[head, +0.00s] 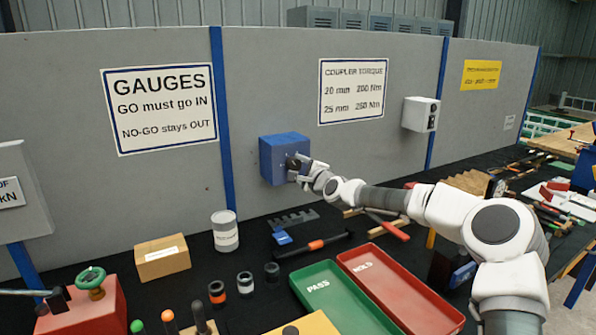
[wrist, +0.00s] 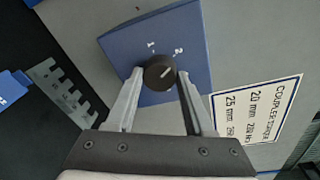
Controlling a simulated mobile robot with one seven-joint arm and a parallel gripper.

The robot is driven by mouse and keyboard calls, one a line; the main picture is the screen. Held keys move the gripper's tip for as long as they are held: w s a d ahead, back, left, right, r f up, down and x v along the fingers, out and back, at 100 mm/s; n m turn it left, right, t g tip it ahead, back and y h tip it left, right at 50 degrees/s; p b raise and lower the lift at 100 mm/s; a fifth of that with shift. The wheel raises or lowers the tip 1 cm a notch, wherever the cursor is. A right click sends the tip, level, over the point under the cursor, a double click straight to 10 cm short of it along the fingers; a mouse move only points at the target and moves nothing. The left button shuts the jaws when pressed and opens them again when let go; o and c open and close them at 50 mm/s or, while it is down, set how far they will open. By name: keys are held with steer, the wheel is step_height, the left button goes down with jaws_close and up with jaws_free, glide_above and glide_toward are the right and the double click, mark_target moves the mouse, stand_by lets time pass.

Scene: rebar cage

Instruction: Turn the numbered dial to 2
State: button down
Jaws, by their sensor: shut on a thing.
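The blue box (head: 283,152) is fixed to the grey panel, left of the torque sign in the head view. The black round dial (wrist: 160,72) is on the box's front face in the wrist view. Its pale pointer line slants up and right, roughly toward the 2. The numerals 1 and 2 show just above the dial; other marks are not legible. My gripper (head: 296,165) reaches the box from the right. In the wrist view its two fingers are shut on the dial, one at each side. In the head view the gripper hides most of the dial.
Below the box, the black-topped bench holds a grey notched part (head: 293,218), a hammer (head: 313,244), a grey can (head: 225,231) and a cardboard box (head: 163,257). Green (head: 322,290) and red (head: 372,270) trays lie nearer. A white box (head: 420,114) is on the panel at right.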

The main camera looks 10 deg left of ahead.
stand_by(0.3)
steer(key=shift+c, duration=1.4)
jaws_free()
steer(key=v, duration=1.7)
steer(key=shift+s, duration=0.2)
steer(key=shift+d+r, duration=0.1)
steer(key=shift+r, duration=0.05)
